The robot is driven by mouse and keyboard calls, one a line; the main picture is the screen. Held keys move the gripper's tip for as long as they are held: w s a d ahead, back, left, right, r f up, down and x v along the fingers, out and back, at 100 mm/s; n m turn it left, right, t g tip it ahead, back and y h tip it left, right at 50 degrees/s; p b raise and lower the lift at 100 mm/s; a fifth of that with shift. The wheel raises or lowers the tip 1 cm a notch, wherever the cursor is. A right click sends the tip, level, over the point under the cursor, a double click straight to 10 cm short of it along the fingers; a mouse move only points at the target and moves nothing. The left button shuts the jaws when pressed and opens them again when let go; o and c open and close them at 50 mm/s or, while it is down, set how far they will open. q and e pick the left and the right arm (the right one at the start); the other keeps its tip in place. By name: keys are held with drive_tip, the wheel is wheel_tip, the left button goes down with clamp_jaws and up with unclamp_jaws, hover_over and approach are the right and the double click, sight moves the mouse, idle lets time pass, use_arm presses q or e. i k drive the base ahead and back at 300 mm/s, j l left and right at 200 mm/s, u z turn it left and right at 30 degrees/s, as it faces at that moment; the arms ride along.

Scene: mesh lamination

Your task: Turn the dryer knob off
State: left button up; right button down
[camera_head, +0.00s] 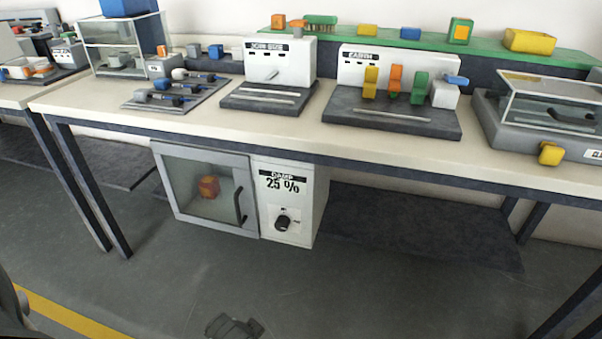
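The dryer (297,180) is a white and grey box under the bench, its front facing me. Its panel shows a dark label above "25 %". The round black dryer knob (283,222) sits low on this panel, with small marks above it and to its right. I cannot tell which mark it points to. The glazed dryer door (190,165) is closed, and an orange-brown round object (208,187) shows behind it. A dark grey shape at the bottom edge appears to be my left gripper (233,326), below and apart from the knob; its fingers are unclear. My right gripper is out of view.
The white bench top (220,118) overhangs the dryer and carries several devices. A dark lower shelf (420,228) lies right of the dryer. Bench legs (92,190) stand to the left. The grey floor (160,270) before the dryer is clear.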

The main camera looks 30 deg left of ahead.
sight(282, 223)
drive_tip(key=u, duration=1.3)
